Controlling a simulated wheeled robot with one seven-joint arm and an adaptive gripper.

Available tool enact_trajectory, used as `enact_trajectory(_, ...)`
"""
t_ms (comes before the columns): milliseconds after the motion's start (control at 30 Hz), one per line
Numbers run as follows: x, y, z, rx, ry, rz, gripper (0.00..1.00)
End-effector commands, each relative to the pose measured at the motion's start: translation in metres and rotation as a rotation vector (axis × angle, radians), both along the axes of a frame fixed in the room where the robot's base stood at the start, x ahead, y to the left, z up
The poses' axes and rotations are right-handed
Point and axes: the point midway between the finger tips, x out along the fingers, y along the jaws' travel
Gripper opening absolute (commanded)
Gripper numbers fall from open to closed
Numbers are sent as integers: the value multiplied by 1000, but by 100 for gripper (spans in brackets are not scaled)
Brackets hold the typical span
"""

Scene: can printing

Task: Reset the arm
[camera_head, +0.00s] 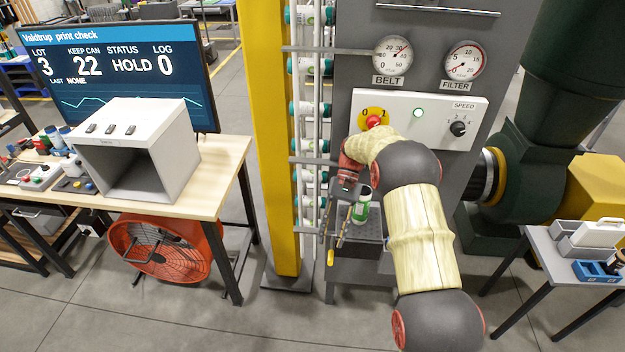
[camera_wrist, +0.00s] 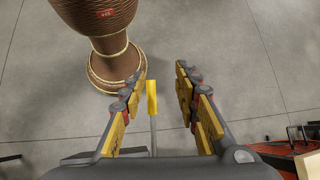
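My gripper (camera_head: 333,234) hangs in front of the grey machine panel (camera_head: 345,70), below the white control box (camera_head: 455,112). In the wrist view its two fingers (camera_wrist: 159,82) stand wide apart with nothing held between them. My arm bends down from the panel toward the front. A green and white can (camera_head: 361,207) stands at the machine's tray (camera_head: 372,228), just right of the fingers in the head view. A yellow-tipped lever (camera_head: 330,258) sits low at the machine; a yellow tip on a grey rod (camera_wrist: 152,97) shows beyond the fingers in the wrist view.
A column of several cans (camera_head: 311,110) runs beside a yellow post (camera_head: 267,130), left of the gripper. A wooden bench (camera_head: 215,185) with a grey box (camera_head: 140,150) and an orange fan (camera_head: 165,250) is at left. A grey side table (camera_head: 560,268) is at right.

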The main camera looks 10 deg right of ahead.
Motion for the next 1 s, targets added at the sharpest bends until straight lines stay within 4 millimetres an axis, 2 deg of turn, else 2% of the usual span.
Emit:
enact_trajectory(133,0,0,2,-2,-6,1,32)
enact_trajectory(233,-2,1,11,-13,-36,6,32)
enact_trajectory(467,-25,3,58,-80,-204,34,32)
enact_trajectory(700,-67,5,101,-154,-405,68,32)
enact_trajectory(1000,-133,4,131,-240,-662,114,32)
